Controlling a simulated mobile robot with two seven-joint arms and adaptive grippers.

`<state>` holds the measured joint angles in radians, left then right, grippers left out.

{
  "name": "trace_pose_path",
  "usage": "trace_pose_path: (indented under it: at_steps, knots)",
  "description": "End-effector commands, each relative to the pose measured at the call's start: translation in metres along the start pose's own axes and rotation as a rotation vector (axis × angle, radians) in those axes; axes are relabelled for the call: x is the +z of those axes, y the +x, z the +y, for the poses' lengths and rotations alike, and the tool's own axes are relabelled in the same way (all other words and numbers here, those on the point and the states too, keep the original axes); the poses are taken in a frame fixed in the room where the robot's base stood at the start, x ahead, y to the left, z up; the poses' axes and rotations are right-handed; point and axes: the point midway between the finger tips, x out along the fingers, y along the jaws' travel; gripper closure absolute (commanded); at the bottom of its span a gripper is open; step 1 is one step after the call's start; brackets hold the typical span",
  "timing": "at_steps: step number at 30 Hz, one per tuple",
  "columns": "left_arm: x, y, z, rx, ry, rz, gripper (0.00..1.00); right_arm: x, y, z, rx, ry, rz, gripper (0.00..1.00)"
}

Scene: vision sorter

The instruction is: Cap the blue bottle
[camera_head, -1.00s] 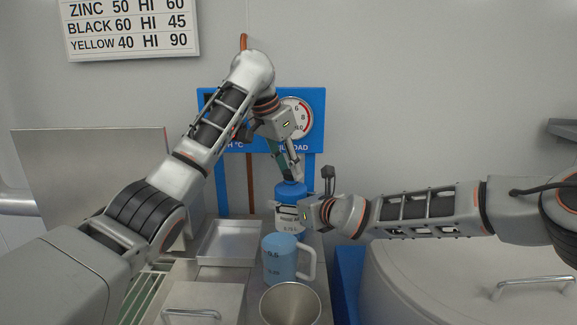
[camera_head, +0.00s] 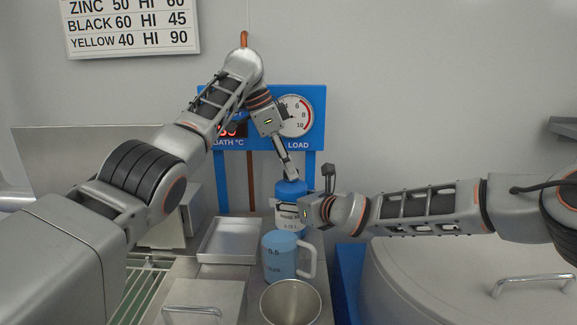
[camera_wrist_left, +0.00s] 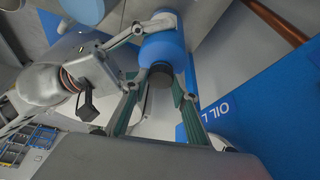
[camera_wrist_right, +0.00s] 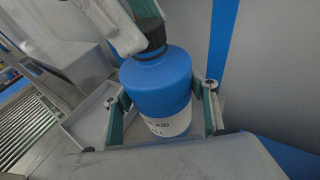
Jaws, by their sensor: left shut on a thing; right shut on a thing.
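The blue bottle (camera_head: 291,190) stands upright with a white label, and my right gripper (camera_head: 293,214) is shut around its body. In the right wrist view the bottle (camera_wrist_right: 158,82) sits between the two fingers. A black cap (camera_wrist_right: 150,36) is on its neck, and a left finger covers part of it. My left gripper (camera_head: 288,173) points down at the bottle's top and is shut on the cap. In the left wrist view the cap (camera_wrist_left: 160,76) is between the green-padded fingers, against the bottle's top. I cannot tell how tightly it sits.
A blue mug (camera_head: 280,256) and an open metal cup (camera_head: 291,304) stand in front of the bottle. A shallow metal tray (camera_head: 229,241) lies to the left. A blue gauge panel (camera_head: 256,144) rises behind. A round lidded drum (camera_head: 430,285) is at the right.

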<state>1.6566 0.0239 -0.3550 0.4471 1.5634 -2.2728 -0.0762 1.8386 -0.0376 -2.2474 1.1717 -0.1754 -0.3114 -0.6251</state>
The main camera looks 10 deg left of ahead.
Motion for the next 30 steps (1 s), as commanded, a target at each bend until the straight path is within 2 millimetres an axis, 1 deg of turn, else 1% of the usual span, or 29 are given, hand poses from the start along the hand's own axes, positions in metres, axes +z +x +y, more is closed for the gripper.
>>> trace_pose_path:
  at_steps: [5, 6, 8, 15, 16, 18, 27, 30]
  knots:
    - [0.0013, -0.0008, -0.0010, -0.003, -0.001, -0.003, 0.81, -0.0010, -0.0001, -0.0009, -0.001, 0.003, 0.001, 1.00]
    - [0.0013, -0.0008, -0.0010, -0.003, -0.002, -0.003, 0.70, -0.0010, -0.0001, -0.0010, -0.001, 0.003, 0.001, 1.00]
    - [0.0013, -0.0008, -0.0010, -0.003, -0.002, -0.003, 0.56, -0.0010, -0.0001, -0.0012, -0.001, 0.003, 0.001, 1.00]
    - [0.0005, -0.0003, -0.0004, -0.002, -0.002, -0.002, 0.56, -0.0009, -0.0001, -0.0014, -0.002, 0.002, 0.001, 1.00]
    - [0.0004, -0.0003, -0.0004, -0.002, -0.002, -0.002, 0.53, -0.0009, -0.0001, -0.0014, -0.002, 0.002, 0.001, 1.00]
    - [0.0003, -0.0002, -0.0003, -0.002, -0.002, -0.001, 0.36, -0.0009, -0.0001, -0.0014, -0.002, 0.002, 0.001, 1.00]
    - [0.0001, 0.0000, -0.0001, -0.001, -0.002, -0.001, 0.36, -0.0008, 0.0000, -0.0015, -0.002, 0.002, 0.001, 1.00]
    - [-0.0002, -0.0028, -0.0002, -0.002, -0.002, 0.000, 0.36, -0.0007, 0.0000, -0.0016, -0.002, 0.001, 0.001, 1.00]
